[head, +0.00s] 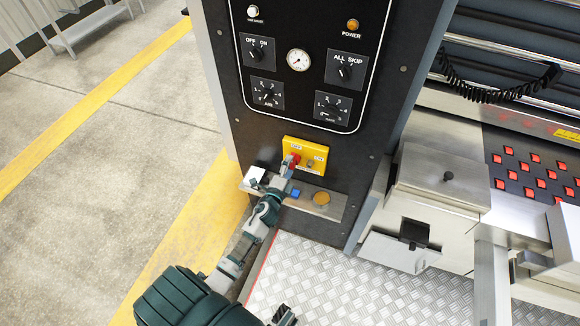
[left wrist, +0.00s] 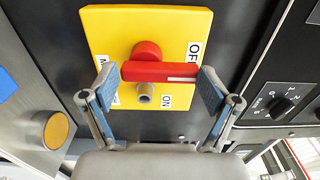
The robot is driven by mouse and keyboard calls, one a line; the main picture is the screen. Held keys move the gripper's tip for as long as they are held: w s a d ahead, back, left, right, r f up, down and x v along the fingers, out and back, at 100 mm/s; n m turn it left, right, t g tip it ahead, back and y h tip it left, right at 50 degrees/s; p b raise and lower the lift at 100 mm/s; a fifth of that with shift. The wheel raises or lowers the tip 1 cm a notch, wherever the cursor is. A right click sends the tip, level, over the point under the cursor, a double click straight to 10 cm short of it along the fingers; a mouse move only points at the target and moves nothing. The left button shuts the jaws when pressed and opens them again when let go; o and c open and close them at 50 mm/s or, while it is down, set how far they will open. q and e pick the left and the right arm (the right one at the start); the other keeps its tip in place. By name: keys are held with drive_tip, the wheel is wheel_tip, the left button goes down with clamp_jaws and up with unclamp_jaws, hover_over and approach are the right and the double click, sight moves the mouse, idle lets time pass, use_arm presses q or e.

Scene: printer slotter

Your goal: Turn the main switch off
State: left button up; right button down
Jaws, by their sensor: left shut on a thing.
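The main switch is a red handle (left wrist: 160,71) on a yellow plate (left wrist: 110,28) low on the black control panel. In the left wrist view the handle lies level, its white mark towards the right, below the OFF label (left wrist: 194,50) and above the ON label (left wrist: 165,102). My left gripper (left wrist: 160,90) is shut on the red handle, with one blue-padded finger at each end of it. In the head view my left gripper (head: 287,172) partly covers the handle (head: 293,160). A small dark piece at the bottom edge may be my right gripper (head: 283,316); its jaws are unclear.
Above the plate are black dials (head: 345,68) and a gauge (head: 298,60). Below it a metal strip carries a blue button (head: 295,192) and a round yellow-brown button (head: 321,199). A metal box (head: 440,180) juts out on the right. Open floor lies left.

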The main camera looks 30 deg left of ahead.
use_arm(q)
drive_tip(key=shift+w+a+r, duration=0.1)
drive_tip(key=shift+a+r, duration=0.2)
drive_tip(key=shift+r, duration=0.05)
drive_tip(key=o, duration=0.9)
drive_tip(key=shift+c, duration=0.2)
drive_tip(key=shift+o, duration=0.3)
drive_tip(key=shift+w+f, duration=0.1)
drive_tip(key=shift+f, duration=0.15)
drive_tip(key=shift+a+f, duration=0.1)
drive_tip(key=shift+a, duration=0.05)
drive_tip(key=v, duration=1.2)
